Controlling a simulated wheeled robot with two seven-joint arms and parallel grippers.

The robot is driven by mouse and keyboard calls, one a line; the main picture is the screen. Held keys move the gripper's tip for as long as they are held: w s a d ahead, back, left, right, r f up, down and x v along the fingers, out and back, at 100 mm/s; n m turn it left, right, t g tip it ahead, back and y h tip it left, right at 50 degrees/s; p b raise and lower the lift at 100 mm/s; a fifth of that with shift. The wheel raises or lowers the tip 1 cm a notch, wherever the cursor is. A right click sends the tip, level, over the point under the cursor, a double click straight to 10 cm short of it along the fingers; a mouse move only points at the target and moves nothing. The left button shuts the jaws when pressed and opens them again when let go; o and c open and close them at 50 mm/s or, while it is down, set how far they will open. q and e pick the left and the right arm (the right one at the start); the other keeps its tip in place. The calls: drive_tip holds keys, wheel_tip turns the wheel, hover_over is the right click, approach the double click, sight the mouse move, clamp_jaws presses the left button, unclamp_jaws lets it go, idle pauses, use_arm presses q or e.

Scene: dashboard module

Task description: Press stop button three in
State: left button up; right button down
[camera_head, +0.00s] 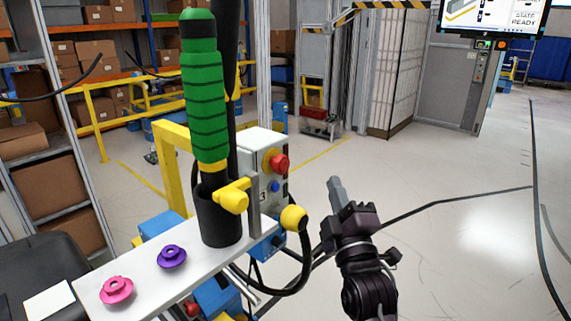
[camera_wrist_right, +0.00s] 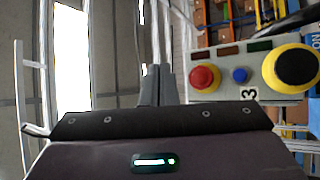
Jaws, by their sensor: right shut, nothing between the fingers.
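The control box (camera_head: 263,140) is pale grey and stands behind the black holder. A red mushroom button (camera_head: 280,163) sticks out of its right side with yellow behind it, and a small blue button (camera_head: 275,187) sits below. In the right wrist view the red button (camera_wrist_right: 203,78) and blue button (camera_wrist_right: 239,75) sit side by side, above a printed 3 (camera_wrist_right: 248,94). My right gripper (camera_head: 335,186) is shut and empty, to the right of the box and apart from it. Its fingertips (camera_wrist_right: 158,72) show left of the red button. My left gripper is out of view.
A green ribbed handle (camera_head: 204,95) stands in a black holder (camera_head: 219,220), with yellow knobs (camera_head: 293,218) beside it. A white shelf (camera_head: 130,264) carries pink and purple knobs. A black cable loops under the box. The floor (camera_head: 455,230) at right is open.

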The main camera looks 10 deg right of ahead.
sight(283, 166)
drive_tip(key=shift+w, duration=0.1)
drive_tip(key=shift+w+a, duration=0.9)
drive_tip(key=shift+w, duration=0.25)
drive_tip(key=shift+w+a, duration=0.95)
drive_tip(key=shift+w, duration=0.2)
drive_tip(key=shift+w+a, duration=0.9)
drive_tip(key=shift+w, duration=0.25)
drive_tip(key=shift+w+a, duration=0.25)
drive_tip(key=shift+w, duration=0.05)
drive_tip(key=shift+w+a+p, duration=0.2)
drive_tip(key=shift+w+p, duration=0.1)
idle(0.4)
drive_tip(key=shift+s+d, duration=0.5)
drive_tip(key=shift+s, duration=0.15)
drive_tip(key=shift+p, duration=0.3)
